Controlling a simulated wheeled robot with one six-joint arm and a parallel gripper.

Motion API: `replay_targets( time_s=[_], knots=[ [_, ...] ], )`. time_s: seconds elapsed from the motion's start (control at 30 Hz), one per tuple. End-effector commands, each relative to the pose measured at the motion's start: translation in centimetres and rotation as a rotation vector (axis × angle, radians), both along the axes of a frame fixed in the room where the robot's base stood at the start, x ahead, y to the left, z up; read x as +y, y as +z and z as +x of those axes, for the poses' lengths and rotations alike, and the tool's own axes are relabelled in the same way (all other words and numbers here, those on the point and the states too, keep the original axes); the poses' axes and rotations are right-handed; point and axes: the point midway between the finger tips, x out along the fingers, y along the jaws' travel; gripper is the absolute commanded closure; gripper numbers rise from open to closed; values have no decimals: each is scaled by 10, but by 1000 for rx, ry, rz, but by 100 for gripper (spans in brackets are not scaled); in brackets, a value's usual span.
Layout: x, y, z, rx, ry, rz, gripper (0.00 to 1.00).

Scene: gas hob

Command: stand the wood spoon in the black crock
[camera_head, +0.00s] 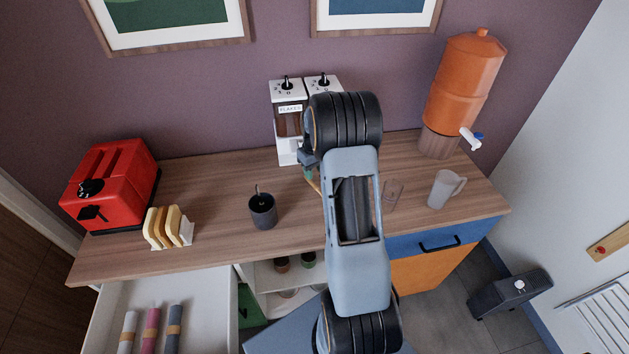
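The black crock (263,212) stands upright on the wooden counter, left of my arm. A thin dark handle with a lighter tip sticks up out of it. My gripper (308,168) is mostly hidden behind my own arm, to the right of the crock and above the counter in the picture. A short tan, stick-like piece (314,184), which may be the wood spoon, shows just below the gripper at the arm's left edge. The rest of it is hidden. I cannot tell whether the gripper's fingers are closed on it.
A red toaster (108,184) and toast rack (168,229) stand left on the counter (215,190). A flakes dispenser (287,120) stands behind. An open drawer (200,310) juts out front left.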

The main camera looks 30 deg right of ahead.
Motion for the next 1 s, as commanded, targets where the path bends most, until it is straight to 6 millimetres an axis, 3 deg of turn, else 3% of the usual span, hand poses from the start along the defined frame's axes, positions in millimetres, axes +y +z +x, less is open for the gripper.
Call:
replay_targets(
  time_s=[0.2,0.47,0.67,0.8,1.0],
  knots=[
    [0,36,1,-2,0,-1,60],
    [8,66,-2,-12,3,-6,60],
    [63,120,-28,-91,8,-32,60],
    [113,155,-67,-171,10,-44,60],
    [166,178,-130,-278,9,-37,60]
  ],
)
